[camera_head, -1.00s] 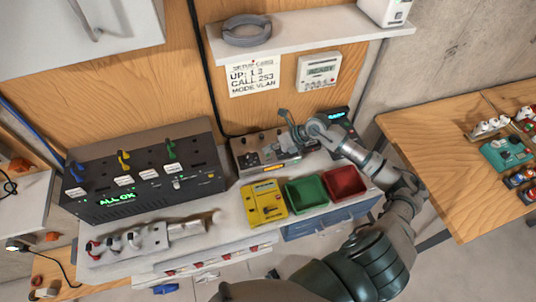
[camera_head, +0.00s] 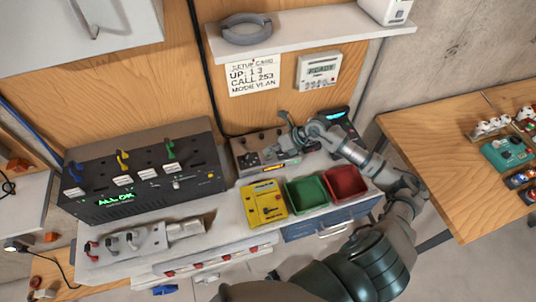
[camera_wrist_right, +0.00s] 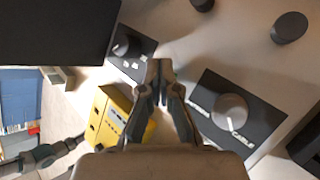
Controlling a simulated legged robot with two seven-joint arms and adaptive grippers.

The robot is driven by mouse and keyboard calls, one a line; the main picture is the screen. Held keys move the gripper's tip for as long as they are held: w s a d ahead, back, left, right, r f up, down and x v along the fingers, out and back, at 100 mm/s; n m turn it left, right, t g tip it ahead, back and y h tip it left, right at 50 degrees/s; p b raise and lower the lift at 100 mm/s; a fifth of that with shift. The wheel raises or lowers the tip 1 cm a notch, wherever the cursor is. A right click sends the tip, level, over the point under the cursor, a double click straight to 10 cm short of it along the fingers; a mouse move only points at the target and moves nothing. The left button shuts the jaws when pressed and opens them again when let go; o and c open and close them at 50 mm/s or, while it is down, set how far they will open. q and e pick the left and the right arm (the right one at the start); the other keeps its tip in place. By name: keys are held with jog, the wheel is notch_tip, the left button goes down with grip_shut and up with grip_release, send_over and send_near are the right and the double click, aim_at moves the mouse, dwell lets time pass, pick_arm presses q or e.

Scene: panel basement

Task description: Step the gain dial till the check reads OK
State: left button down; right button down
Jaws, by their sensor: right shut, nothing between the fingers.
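The grey control panel (camera_head: 248,160) stands on the bench, with several dark knobs on top and a small amber display (camera_head: 272,168) at its front. My right gripper (camera_head: 275,152) is over this panel and hides part of it. In the right wrist view the gripper (camera_wrist_right: 160,72) is shut and empty, its tips together between two dark plates. A round grey dial with a white pointer mark (camera_wrist_right: 230,112) is on the right plate, apart from the fingers. A smaller dark knob (camera_wrist_right: 124,47) is on the left plate. I cannot tell which is the gain dial. My left gripper is not seen.
A black unit (camera_head: 150,190) reading ALL OK in green stands at left. A yellow box (camera_head: 263,203), green bin (camera_head: 307,195) and red bin (camera_head: 346,184) stand in front. A wall meter (camera_head: 318,70) reads READY, beside a setup card (camera_head: 253,78). A wooden table (camera_head: 430,150) is at right.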

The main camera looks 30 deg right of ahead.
aim_at(270, 155)
dwell(0.4)
jog(key=shift+r+p, duration=0.45)
jog(key=shift+r, duration=0.25)
jog(key=shift+r, duration=0.15)
jog(key=shift+r+p, duration=1.7)
jog(key=shift+r, duration=0.75)
jog(key=shift+s+f, duration=0.1)
jog(key=shift+f, duration=0.05)
